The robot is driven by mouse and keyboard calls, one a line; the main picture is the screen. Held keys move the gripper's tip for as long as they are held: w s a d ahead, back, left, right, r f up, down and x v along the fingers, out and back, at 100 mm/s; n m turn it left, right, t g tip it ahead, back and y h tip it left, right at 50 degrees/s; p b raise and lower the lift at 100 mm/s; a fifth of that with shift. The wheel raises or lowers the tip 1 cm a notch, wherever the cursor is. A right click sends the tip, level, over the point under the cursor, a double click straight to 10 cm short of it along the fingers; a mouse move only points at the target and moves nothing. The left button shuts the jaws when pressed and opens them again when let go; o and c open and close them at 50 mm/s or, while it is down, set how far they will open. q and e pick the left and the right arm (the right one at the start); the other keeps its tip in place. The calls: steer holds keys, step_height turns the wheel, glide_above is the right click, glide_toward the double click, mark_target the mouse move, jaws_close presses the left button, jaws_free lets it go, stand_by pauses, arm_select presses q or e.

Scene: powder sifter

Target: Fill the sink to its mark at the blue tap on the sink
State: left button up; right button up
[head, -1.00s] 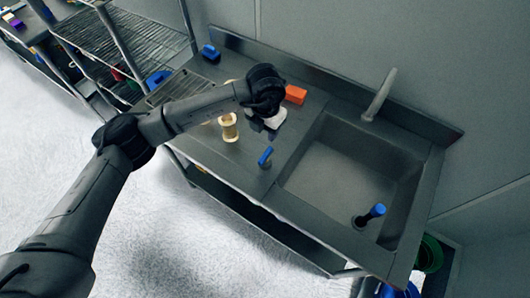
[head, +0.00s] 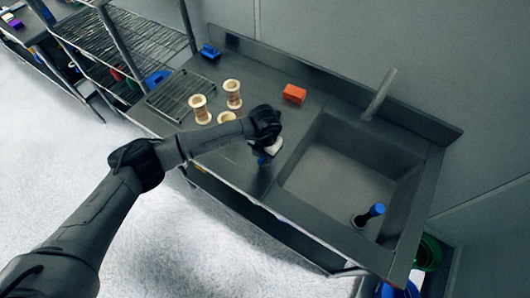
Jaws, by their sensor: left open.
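The steel sink (head: 335,178) is set into the counter on the right, and its basin floor looks plain grey; I cannot make out a water level or a fill mark. A grey spout (head: 379,95) rises at its back edge. A dark post with a blue top (head: 370,214) stands in the basin's front right corner. My right gripper is out of view.
Several cream spools (head: 232,92) stand on the counter left of my arm, beside a wire rack (head: 180,95). An orange block (head: 294,94) and a blue item (head: 209,52) lie toward the back. A green bin (head: 430,252) is below right.

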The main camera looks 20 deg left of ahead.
arm_select(q)
steer(key=shift+f, duration=0.35)
jaws_close()
stand_by(0.3)
